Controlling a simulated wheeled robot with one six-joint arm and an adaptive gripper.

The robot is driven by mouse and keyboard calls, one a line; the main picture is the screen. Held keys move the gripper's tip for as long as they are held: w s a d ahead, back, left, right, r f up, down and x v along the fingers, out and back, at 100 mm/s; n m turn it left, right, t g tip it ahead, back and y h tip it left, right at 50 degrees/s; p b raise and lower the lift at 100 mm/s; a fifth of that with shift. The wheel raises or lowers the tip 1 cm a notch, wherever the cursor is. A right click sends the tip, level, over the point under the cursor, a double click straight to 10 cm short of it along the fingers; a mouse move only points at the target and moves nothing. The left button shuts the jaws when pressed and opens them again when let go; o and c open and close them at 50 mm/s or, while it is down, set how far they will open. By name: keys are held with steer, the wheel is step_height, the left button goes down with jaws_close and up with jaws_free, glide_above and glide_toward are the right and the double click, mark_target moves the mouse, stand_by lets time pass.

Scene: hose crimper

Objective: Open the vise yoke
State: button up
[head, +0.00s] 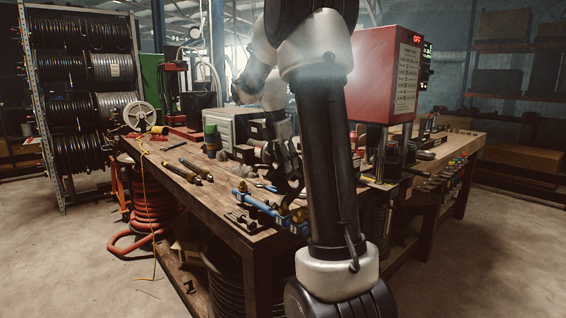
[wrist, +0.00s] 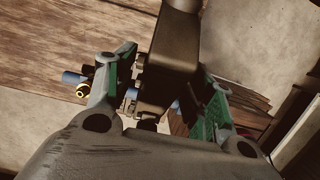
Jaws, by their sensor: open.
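My gripper (head: 288,178) is over the front part of the workbench in the head view, pointing down, partly hidden by my own arm. In the wrist view my gripper (wrist: 165,90) is open, its two green-padded fingers spread. A dark, rounded metal part (wrist: 178,58) stands between the fingers; I cannot tell whether it touches them or whether it is the vise yoke. A blue piece with a brass end (wrist: 82,89) lies beyond the left finger. A blue bar with brass fittings (head: 258,204) is at the bench's front edge, close below my gripper.
A red box with a display (head: 384,75) stands behind my arm. A reel rack (head: 90,95) is at left. The floor in front is open.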

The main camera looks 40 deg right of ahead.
steer(key=shift+r, duration=0.1)
steer(key=v, duration=1.1)
steer(key=shift+r, duration=0.4)
steer(key=shift+s+a, duration=0.1)
steer(key=s+a+f+m+t+y, duration=0.1)
steer(key=s+a+f+m+t, duration=0.15)
steer(key=s+a+m, duration=0.8)
steer(key=s+a+f+m+t, duration=0.1)
steer(key=s+a+f+m, duration=0.2)
steer(key=s+f+m, duration=0.1)
steer(key=s+a+f+m+t+y, duration=0.1)
steer(key=s+a+f+m, duration=0.2)
steer(key=s, duration=0.6)
step_height(320, 180, down, 3)
steer(key=shift+s+r+m, duration=0.1)
steer(key=shift+s+m, duration=0.15)
steer(key=shift+m, duration=0.2)
